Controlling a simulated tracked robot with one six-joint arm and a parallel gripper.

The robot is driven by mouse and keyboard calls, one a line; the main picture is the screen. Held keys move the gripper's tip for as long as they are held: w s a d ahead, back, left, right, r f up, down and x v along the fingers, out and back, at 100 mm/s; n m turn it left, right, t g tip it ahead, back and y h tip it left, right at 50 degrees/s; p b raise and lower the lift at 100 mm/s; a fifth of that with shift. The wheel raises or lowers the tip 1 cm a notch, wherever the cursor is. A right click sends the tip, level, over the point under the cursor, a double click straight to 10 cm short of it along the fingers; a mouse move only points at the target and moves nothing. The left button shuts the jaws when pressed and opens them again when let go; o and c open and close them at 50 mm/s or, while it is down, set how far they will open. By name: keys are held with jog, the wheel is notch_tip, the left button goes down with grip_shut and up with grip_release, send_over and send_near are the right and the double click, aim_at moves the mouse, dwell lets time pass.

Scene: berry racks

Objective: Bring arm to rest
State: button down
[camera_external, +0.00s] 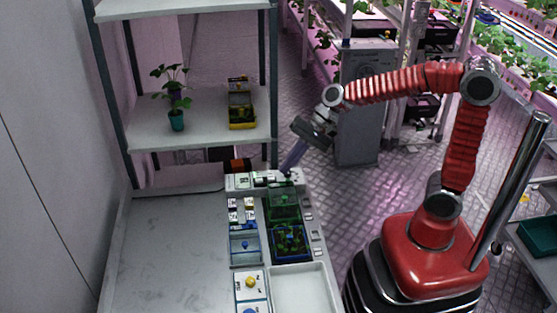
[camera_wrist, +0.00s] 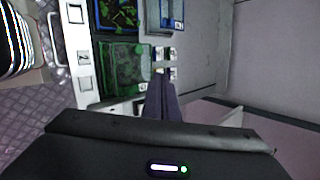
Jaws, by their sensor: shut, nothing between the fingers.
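My red arm reaches left from its base in the external view. My gripper (camera_external: 288,170) points down and left at the back end of the instrument bench, near its back right corner. In the wrist view my gripper's fingers (camera_wrist: 161,80) are together, with nothing between them. They appear over or close to the bench end, beside a green clear box (camera_wrist: 122,68). I cannot tell whether the fingertips touch the bench. The same green box (camera_external: 283,202) stands on the bench in the external view.
A grey cabinet (camera_external: 362,135) stands right of my gripper. A white tray (camera_external: 299,288) lies at the bench's front. The floor (camera_external: 330,215) between bench and base is clear.

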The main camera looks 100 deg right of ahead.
jog(key=s+a+n+g+h, duration=0.2)
jog(key=s+a+n, duration=1.3)
jog(key=s+n, duration=0.4)
jog(key=shift+s+r, duration=0.35)
jog(key=shift+s, duration=0.05)
